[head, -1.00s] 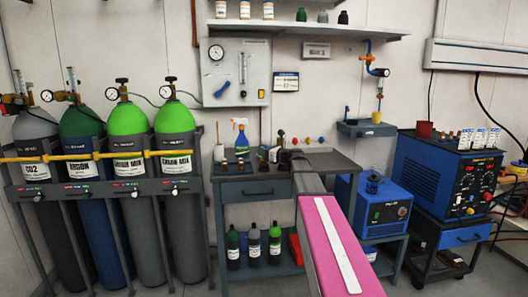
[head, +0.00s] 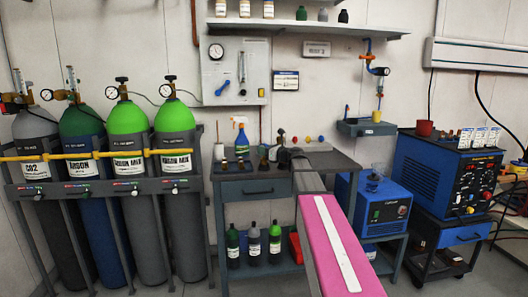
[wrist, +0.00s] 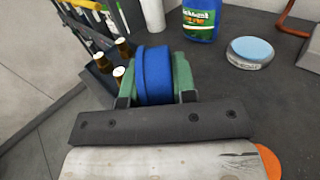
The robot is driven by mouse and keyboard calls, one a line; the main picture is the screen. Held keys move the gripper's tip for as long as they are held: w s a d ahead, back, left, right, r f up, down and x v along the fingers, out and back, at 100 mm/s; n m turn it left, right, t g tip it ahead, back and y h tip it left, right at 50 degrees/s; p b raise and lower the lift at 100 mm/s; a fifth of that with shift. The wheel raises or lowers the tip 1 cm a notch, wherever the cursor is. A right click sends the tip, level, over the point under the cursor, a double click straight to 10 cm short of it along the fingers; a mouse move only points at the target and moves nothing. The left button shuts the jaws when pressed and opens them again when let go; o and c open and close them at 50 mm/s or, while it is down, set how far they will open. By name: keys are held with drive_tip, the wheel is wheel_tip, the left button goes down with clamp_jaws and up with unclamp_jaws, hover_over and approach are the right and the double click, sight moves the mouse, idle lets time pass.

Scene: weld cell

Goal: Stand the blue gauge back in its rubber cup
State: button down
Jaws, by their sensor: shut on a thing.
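My gripper (wrist: 155,95) is shut on a round blue thing, which I take for the blue gauge (wrist: 153,72). It sits between two green finger pads in the wrist view, and its lower part is hidden by the dark gripper body. In the head view my gripper (head: 286,155) is over the back of the grey workbench (head: 322,161), mostly hidden by my own arm, and the gauge cannot be made out there. I cannot pick out the rubber cup for sure in either view.
Small brown bottles (wrist: 124,50) stand in a dark rack left of the gauge. A labelled spray bottle (head: 241,137) stands behind. A white, blue-topped round tin (wrist: 250,53) is at right. The grey surface between tin and gripper is bare.

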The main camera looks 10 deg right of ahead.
drive_tip(key=shift+f, duration=0.5)
drive_tip(key=c, duration=1.2)
unclamp_jaws()
drive_tip(key=v, duration=1.1)
drive_tip(key=shift+d, duration=0.1)
